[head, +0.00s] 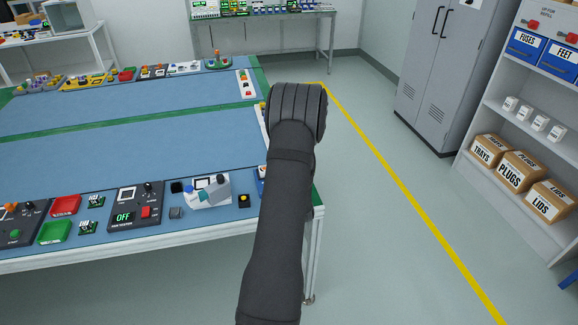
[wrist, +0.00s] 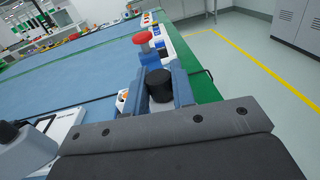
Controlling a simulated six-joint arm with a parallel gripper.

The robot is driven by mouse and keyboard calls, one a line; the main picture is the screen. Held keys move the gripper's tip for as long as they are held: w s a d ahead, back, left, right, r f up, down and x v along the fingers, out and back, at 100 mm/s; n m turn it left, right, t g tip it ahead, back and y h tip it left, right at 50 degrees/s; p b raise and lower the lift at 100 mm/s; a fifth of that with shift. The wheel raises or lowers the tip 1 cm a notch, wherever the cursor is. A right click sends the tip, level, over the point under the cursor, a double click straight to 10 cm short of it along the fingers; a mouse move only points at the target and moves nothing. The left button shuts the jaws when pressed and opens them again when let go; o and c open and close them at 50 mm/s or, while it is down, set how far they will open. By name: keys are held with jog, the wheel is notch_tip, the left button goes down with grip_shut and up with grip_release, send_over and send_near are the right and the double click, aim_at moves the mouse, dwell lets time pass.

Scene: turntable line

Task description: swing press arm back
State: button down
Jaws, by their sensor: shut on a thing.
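My gripper (wrist: 161,88) is at the middle of the wrist view, with its blue-grey fingers on either side of a black round knob (wrist: 159,79). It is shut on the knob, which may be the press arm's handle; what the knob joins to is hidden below. In the head view my own arm covers the fingers and the knob. A pale grey device with a dark knob (wrist: 24,152) shows at the lower left of the wrist view; I cannot tell which is the press.
A red mushroom button (wrist: 142,38) stands just beyond my fingers. A black tester reading OFF (head: 135,205), red and green trays and small boards line the bench's near edge. The blue bench top (head: 130,145) is largely clear. Shelves and a cabinet stand at the right.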

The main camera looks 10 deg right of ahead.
jog(key=shift+d+m+h, duration=0.15)
jog(key=shift+m+h, duration=0.15)
jog(key=shift+h, duration=0.2)
jog(key=c, duration=1.3)
grip_release()
jog(key=shift+o, duration=0.2)
jog(key=s+a, duration=0.2)
jog(key=s, duration=1.5)
jog(key=shift+s+a, duration=0.2)
jog(key=shift+c, duration=0.4)
